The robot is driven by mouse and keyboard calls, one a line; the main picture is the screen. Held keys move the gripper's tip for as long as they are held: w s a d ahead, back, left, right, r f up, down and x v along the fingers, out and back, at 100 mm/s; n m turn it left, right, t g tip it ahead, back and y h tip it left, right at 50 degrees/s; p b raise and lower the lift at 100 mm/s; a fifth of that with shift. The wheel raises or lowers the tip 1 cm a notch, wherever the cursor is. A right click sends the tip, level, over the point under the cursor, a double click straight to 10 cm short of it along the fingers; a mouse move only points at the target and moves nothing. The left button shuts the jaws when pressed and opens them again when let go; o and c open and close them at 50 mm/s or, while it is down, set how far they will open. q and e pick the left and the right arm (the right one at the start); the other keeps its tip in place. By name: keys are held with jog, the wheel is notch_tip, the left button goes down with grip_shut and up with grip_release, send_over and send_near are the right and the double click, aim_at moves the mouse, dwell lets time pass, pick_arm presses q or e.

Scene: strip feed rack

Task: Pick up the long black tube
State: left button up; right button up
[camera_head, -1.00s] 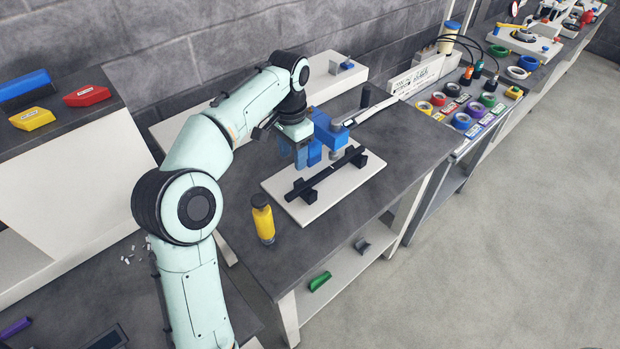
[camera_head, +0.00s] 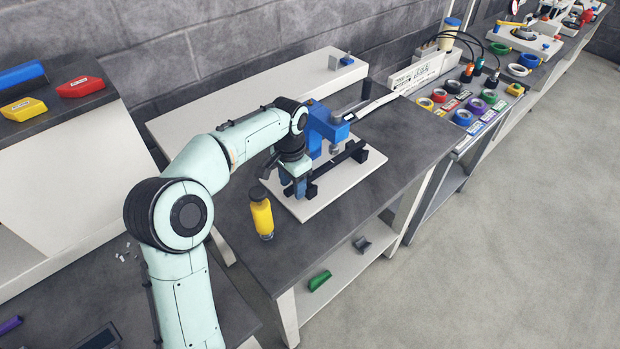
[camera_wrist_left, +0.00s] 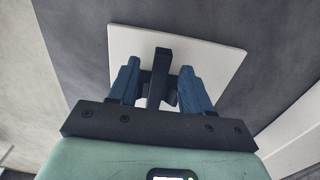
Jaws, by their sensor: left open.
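The long black tube (camera_head: 336,159) lies level across black holders on a white base plate (camera_head: 322,203), in front of a blue press. My left gripper (camera_head: 298,188) is at the tube's near left end, pointing down, and hides that end in the head view. In the left wrist view the tube (camera_wrist_left: 161,68) runs between the two blue fingers of my left gripper (camera_wrist_left: 158,84), which are open with a finger on each side. I cannot tell whether either finger touches it. My right gripper is not in view.
The blue press (camera_head: 322,122) with a long lever (camera_head: 372,106) stands right behind the tube. A yellow bottle (camera_head: 262,217) stands close to the left gripper, at the front left. The dark table top (camera_head: 405,140) is clear to the right of the plate.

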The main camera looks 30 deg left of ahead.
pick_arm(q)
jog(key=shift+r, duration=0.1)
grip_shut()
jog(key=shift+r, duration=0.5)
jog(key=r, duration=0.2)
jog(key=shift+d+r, duration=0.35)
jog(key=s+d+b, duration=0.1)
jog(key=s+d, duration=0.1)
jog(key=d, duration=0.6)
jog(key=s+d+b, duration=0.1)
jog(key=s+d, duration=0.2)
jog(key=d, duration=0.5)
jog(key=shift+d, duration=0.3)
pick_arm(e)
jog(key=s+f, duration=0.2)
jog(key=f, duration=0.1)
pick_arm(q)
jog(key=shift+f, duration=0.2)
